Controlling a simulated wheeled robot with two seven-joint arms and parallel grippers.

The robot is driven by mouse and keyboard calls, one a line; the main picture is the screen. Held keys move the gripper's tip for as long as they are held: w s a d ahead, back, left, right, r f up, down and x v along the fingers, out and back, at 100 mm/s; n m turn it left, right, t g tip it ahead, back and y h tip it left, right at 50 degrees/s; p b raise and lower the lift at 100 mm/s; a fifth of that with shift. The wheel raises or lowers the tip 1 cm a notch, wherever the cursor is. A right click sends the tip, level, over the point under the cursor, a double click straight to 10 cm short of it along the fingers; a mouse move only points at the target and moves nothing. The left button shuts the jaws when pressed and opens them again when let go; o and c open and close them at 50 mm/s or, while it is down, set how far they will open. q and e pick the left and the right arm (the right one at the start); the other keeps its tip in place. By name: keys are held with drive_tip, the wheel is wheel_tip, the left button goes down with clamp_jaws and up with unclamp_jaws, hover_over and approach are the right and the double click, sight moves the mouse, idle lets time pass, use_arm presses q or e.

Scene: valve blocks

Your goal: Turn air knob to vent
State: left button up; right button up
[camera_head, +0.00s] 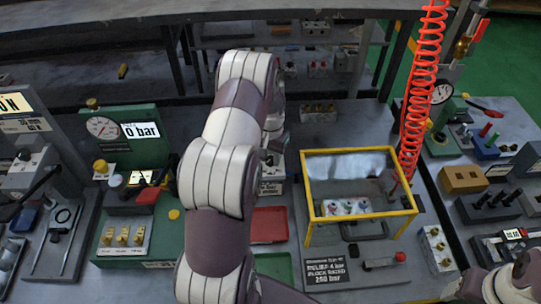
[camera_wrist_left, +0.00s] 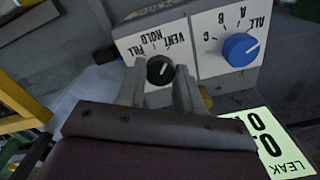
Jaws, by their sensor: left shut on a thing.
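The air knob (camera_wrist_left: 160,70) is a small black knob on a light panel lettered FILL, HOLD and VENT, which shows upside down in the left wrist view. My left gripper (camera_wrist_left: 160,75) has one finger on each side of the knob and is shut on it. A pale mark shows on the knob, but I cannot tell exactly which word it points to. In the head view my left arm reaches over the bench and bends down, hiding the knob and most of the gripper. My right arm shows only in part at the lower right; its gripper is not visible.
A blue knob (camera_wrist_left: 240,49) with letters C, B, A and ALL is beside the air knob. A LEAK card (camera_wrist_left: 275,140) lies nearby. A yellow-framed clear guard (camera_head: 350,152), a red coiled hose (camera_head: 420,90), a red tray (camera_head: 269,225) and a green gauge block (camera_head: 120,140) surround my left arm.

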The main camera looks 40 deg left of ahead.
sight(271, 159)
use_arm(q)
drive_tip(key=shift+w+r+m, duration=0.1)
drive_tip(key=shift+m, duration=0.4)
drive_tip(key=o, duration=1)
drive_tip(key=shift+o, duration=0.2)
wheel_tip(271, 159, up, 13)
drive_tip(key=b, duration=0.2)
drive_tip(key=shift+f, duration=0.2)
drive_tip(key=s+d+f+m+t, duration=0.1)
drive_tip(key=s+d, duration=1.4)
drive_tip(key=d, duration=0.4)
drive_tip(key=shift+s+d+m, duration=0.15)
drive_tip(key=shift+s+m, duration=0.05)
drive_tip(key=shift+m, duration=0.1)
